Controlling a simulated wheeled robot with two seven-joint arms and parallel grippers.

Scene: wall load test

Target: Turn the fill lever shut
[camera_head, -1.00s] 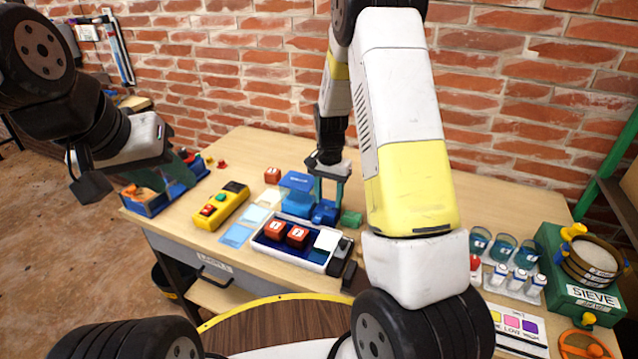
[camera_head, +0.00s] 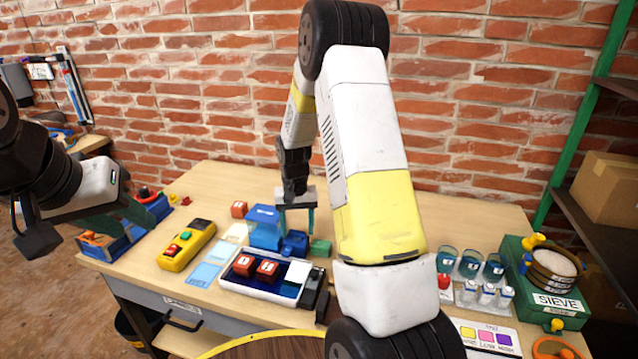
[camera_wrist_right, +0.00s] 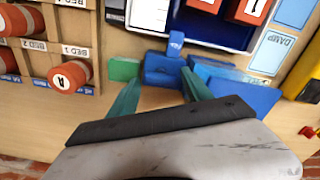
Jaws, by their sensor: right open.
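I cannot tell for sure which part is the fill lever. A small blue block (camera_head: 294,243) with a narrow upright blue tab (camera_wrist_right: 176,42) stands beside a larger blue box (camera_head: 264,228). The block also shows in the right wrist view (camera_wrist_right: 163,71), in front of my right fingertips. My right gripper (camera_head: 297,222) is open, pointing down just over the block, with nothing between its teal fingers (camera_wrist_right: 158,90). I cannot tell whether it touches the block. My left gripper (camera_head: 138,210) hangs at the far left near a blue tray; its jaw opening is unclear.
A green block (camera_head: 320,248) sits right beside the blue block. A white-rimmed tray (camera_head: 238,285) with red numbered cubes lies in front. A yellow button box (camera_head: 187,245) is at left. Cups and a green sieve stand (camera_head: 548,308) are at right. A rack (camera_wrist_right: 40,50) holds red cylinders.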

